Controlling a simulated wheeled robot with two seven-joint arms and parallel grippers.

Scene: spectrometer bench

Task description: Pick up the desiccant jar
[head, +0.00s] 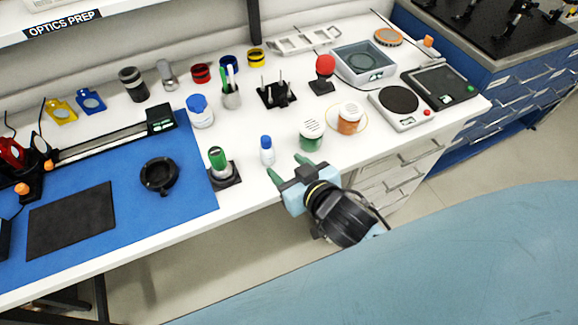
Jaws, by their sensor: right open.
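Two jars with pale perforated lids stand upright near the bench's front edge: an orange jar (350,118) inside a thin ring outline, and a green jar (311,134) to its left. Either could be the desiccant jar; no readable label shows which. My right gripper (289,168) is at the bench's front edge, in front and to the left of the green jar. Its green-tipped fingers are apart with nothing between them, and it touches neither jar. My left gripper is out of view.
A small blue-capped bottle (267,151) stands just beyond the right gripper's fingers. A green-topped item on a black base (223,168) is to its left. A balance (400,108) is right of the orange jar; a red-topped stand (323,75) is behind the jars.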

